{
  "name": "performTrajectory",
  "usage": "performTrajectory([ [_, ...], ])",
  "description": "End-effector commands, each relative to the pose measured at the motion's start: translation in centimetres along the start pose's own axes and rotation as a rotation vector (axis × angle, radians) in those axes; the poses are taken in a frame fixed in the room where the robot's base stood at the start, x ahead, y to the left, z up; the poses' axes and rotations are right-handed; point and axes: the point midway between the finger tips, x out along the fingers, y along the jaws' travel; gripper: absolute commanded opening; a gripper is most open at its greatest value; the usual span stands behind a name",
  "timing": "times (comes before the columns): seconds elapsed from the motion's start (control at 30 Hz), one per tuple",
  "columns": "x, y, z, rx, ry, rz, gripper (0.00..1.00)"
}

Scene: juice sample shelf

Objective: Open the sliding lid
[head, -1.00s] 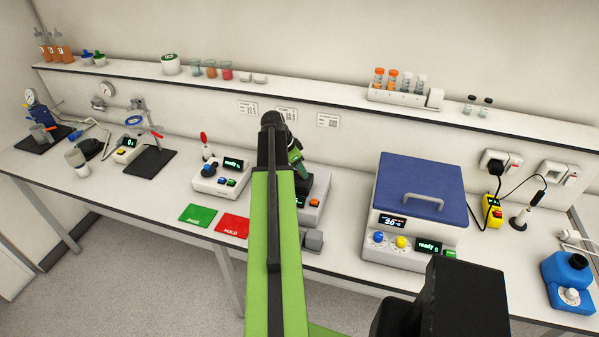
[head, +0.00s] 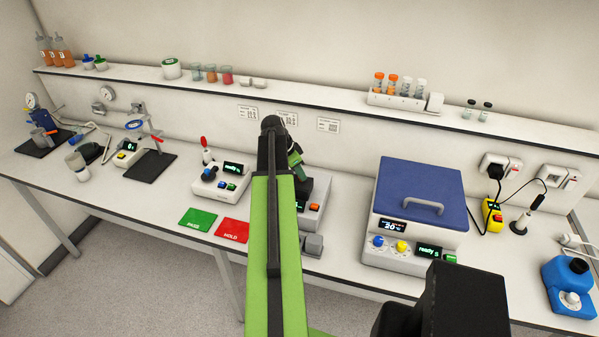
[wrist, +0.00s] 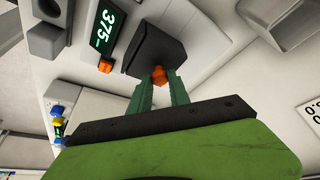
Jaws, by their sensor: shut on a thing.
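A white instrument (head: 311,215) stands at mid-bench, partly hidden behind my arm. Its dark block (wrist: 155,48), which looks like the sliding lid, has a small orange-red knob (wrist: 159,74). In the wrist view, the two green fingers of my gripper (wrist: 160,84) are closed on this knob, one on each side. The block also shows in the head view (head: 321,187). I cannot tell how far the lid has slid.
A display reading about 375 (wrist: 105,27) and an orange button (wrist: 105,65) are close beside the block. A blue-lidded bath (head: 422,190) stands to the right.

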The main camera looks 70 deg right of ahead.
Motion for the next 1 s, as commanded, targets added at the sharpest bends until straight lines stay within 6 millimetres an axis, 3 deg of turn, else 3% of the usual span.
performTrajectory([
  [0.77, 0.1, -0.1, -0.1, 0.0, -0.001, 0.0, 0.0],
  [1.0, 1.1, -3.1, -2.5, 0.001, -0.001, 0.0, 0.0],
])
